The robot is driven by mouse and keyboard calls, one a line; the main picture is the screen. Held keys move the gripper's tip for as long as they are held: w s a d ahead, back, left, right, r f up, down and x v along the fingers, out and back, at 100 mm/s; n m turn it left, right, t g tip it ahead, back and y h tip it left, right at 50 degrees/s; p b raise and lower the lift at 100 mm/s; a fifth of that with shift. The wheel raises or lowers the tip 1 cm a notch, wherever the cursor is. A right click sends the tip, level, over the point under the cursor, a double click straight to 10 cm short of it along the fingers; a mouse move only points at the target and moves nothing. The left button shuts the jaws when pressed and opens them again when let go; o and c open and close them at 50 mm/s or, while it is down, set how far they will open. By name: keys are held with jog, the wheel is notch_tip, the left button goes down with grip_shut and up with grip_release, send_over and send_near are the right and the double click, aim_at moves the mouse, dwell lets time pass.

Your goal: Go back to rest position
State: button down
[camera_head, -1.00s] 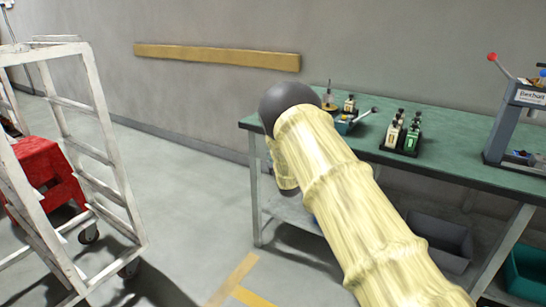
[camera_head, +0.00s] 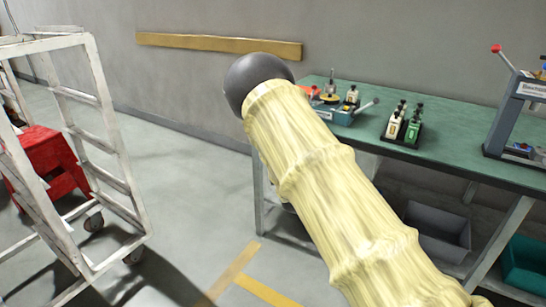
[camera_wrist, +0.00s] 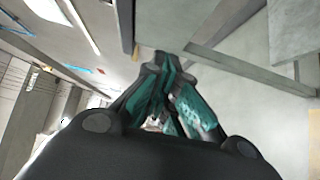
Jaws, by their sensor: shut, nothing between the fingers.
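My gripper (camera_wrist: 168,98) shows in the wrist view with its dark and teal fingers together and nothing between them. It hangs in free air, away from the bench edge. In the head view my arm in its pale yellow sleeve crosses the middle, and the gripper itself is hidden. The green-topped workbench (camera_head: 455,159) stands at the right, behind the arm. A small blue winding device (camera_head: 341,113) with a lever sits near the bench's left end, partly behind my arm.
A black rack with small bottles (camera_head: 404,128) and a grey lever press (camera_head: 508,113) stand on the bench. Grey (camera_head: 440,232) and teal (camera_head: 526,262) bins sit below. A white trolley (camera_head: 113,157) and red stool (camera_head: 44,160) stand left. Floor between is clear.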

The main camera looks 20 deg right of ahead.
jog(key=s+d+f+m+g+h, duration=0.1)
jog(key=s+f+m+g, duration=0.55)
jog(key=s+f, duration=1.35)
jog(key=s+a+f+m+g, duration=0.15)
jog(key=s+f, duration=0.25)
jog(key=s, duration=0.4)
jog(key=s+a+f+m+g+y, duration=0.1)
jog(key=s+f+m+g, duration=0.25)
jog(key=s, duration=0.45)
jog(key=s+a+f+m+g, duration=0.1)
jog(key=s+f+m+g, duration=0.1)
jog(key=s+f, duration=0.5)
jog(key=s+a+r+m+g+y, duration=0.1)
jog(key=s+a+m+g, duration=0.15)
jog(key=s, duration=0.85)
jog(key=s+a+r+m+g, duration=0.1)
jog(key=s+a+m+g, duration=0.15)
jog(key=s, duration=0.75)
notch_tip(320, 180, up, 19)
jog(key=p, duration=1.9)
jog(key=shift+s+a+n, duration=0.15)
jog(key=shift+a+n, duration=0.05)
jog(key=shift+n, duration=0.25)
